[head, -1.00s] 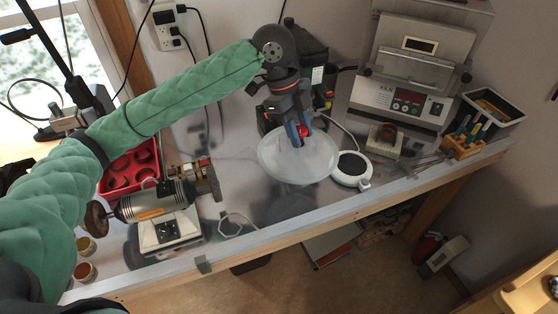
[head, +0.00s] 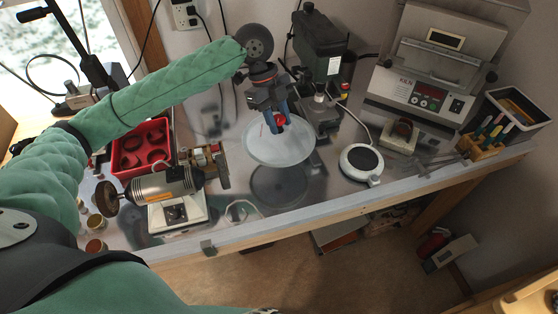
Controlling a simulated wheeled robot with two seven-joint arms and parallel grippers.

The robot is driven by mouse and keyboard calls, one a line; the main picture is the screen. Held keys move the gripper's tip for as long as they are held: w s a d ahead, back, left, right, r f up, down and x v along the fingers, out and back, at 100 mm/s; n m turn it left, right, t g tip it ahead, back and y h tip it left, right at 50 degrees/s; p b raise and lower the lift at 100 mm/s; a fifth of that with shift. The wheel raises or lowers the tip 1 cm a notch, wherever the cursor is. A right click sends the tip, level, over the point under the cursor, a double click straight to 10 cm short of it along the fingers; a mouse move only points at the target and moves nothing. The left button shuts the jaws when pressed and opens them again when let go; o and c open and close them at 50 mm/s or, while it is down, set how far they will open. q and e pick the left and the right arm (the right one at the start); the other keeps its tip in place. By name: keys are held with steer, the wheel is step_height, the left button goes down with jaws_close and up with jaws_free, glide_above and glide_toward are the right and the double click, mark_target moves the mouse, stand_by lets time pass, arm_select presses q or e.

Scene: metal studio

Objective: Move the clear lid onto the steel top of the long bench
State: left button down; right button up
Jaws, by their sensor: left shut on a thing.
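The clear lid (head: 283,150) is a round translucent disc with a red knob. My left gripper (head: 274,122) comes down from above and is shut on the knob. The lid looks to be held a little above the steel top (head: 330,185) of the long bench, with a dark round reflection or shadow showing below it. My right gripper is not in view.
A white round hot plate (head: 361,160) stands right of the lid. A bench polisher (head: 165,187) and a red tray (head: 141,148) are at left. A dark green machine (head: 318,50) stands behind, and a kiln (head: 425,85) at back right. Bare steel lies around the lid's front.

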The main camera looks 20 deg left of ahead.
mark_target(278, 144)
arm_select(q)
steer(key=shift+d+f, duration=0.1)
steer(key=shift+f, duration=0.2)
step_height(278, 144, down, 4)
steer(key=shift+s+f+p, duration=0.15)
steer(key=shift+f+p, duration=0.1)
steer(key=shift+p, duration=0.8)
step_height(278, 144, down, 4)
steer(key=shift+f+p, duration=0.15)
steer(key=shift+p, duration=0.75)
steer(key=shift+f, duration=0.3)
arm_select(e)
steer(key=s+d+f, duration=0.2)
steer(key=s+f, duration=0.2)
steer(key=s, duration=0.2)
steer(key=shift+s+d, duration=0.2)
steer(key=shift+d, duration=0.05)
arm_select(q)
steer(key=shift+f, duration=0.1)
steer(key=c, duration=1)
jaws_free()
steer(key=shift+c, duration=0.2)
